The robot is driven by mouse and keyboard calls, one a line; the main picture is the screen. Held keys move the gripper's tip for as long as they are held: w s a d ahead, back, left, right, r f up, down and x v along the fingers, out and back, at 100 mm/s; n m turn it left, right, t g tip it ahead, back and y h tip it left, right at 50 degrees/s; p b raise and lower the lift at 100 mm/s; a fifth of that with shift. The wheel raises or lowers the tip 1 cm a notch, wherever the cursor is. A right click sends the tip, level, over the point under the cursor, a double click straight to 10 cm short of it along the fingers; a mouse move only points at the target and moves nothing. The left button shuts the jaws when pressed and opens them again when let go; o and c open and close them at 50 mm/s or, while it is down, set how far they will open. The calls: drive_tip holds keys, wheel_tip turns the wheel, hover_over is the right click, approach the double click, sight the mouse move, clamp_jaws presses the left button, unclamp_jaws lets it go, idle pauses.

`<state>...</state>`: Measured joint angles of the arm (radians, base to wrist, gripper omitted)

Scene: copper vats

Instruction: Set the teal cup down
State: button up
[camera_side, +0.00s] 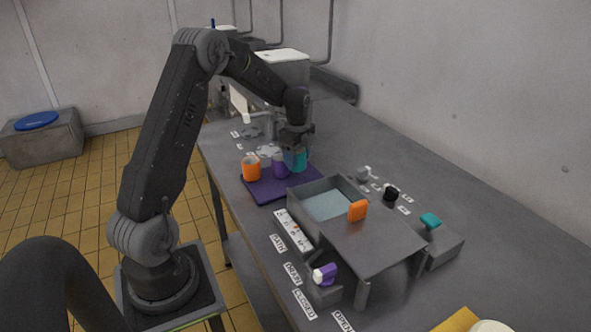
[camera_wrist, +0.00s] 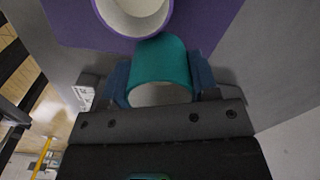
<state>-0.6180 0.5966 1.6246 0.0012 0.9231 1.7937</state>
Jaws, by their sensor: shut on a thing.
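The teal cup (camera_side: 299,161) is upright at the right back of the purple mat (camera_side: 256,187) in the side view. My gripper (camera_side: 295,150) reaches down from above and is shut on it. In the wrist view the teal cup (camera_wrist: 162,66) sits between the two blue fingertips of my gripper (camera_wrist: 160,80). I cannot tell whether the cup's base touches the mat. A purple cup (camera_side: 281,166) stands close beside it, and its white inside shows in the wrist view (camera_wrist: 134,14). An orange cup (camera_side: 251,169) stands on the mat's left.
A grey box (camera_side: 327,203) with an open compartment and an orange block (camera_side: 357,210) on its top stands in front. A purple and white knob (camera_side: 324,274), a black knob (camera_side: 390,193) and a teal knob (camera_side: 430,220) surround it. The counter (camera_side: 440,180) is clear at right.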

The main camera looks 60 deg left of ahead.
drive_tip(key=shift+f, duration=2)
drive_tip(key=o, duration=0.9)
drive_tip(key=shift+f, duration=0.15)
drive_tip(key=shift+o, duration=0.2)
wheel_tip(320, 180, up, 12)
drive_tip(key=s+d+r+n+t, duration=0.1)
drive_tip(key=s+d+r+n, duration=0.2)
drive_tip(key=d+r, duration=0.65)
drive_tip(key=s+d+n+t, duration=0.4)
drive_tip(key=s+d+n, duration=0.6)
drive_tip(key=s+d, duration=0.8)
drive_tip(key=shift+d+f+t, duration=0.25)
drive_tip(key=shift+d+t, duration=0.05)
drive_tip(key=shift+d, duration=0.15)
